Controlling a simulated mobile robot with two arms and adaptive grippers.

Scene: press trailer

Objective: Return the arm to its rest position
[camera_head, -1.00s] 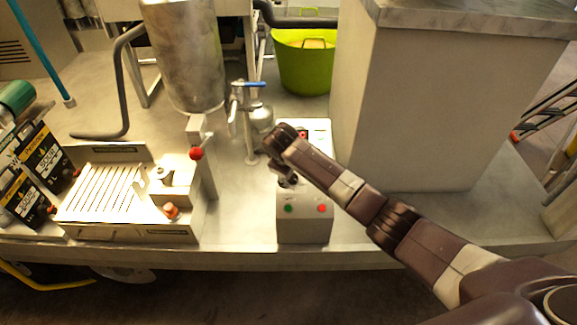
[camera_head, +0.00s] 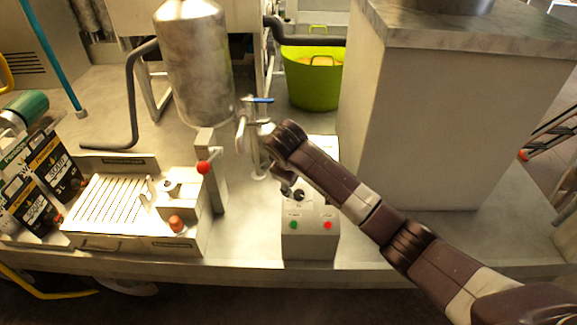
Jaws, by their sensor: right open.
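My right arm comes in from the lower right and reaches over the metal trailer bed. My right gripper (camera_head: 284,182) is at its far end, small and partly hidden by the wrist. It is open and hangs just above or beside the black knob (camera_head: 299,195) of a grey control box (camera_head: 310,240). I cannot tell whether it touches the knob. The box has a green button (camera_head: 293,225) and a red button (camera_head: 327,225) on its front. My left gripper is not in view.
A steel tank (camera_head: 195,70) and a red-knobbed lever (camera_head: 203,167) stand left of the arm. A filling tray (camera_head: 110,205) and juice boxes (camera_head: 45,170) are farther left. A large grey block (camera_head: 425,130) stands right. A green tub (camera_head: 313,85) is behind.

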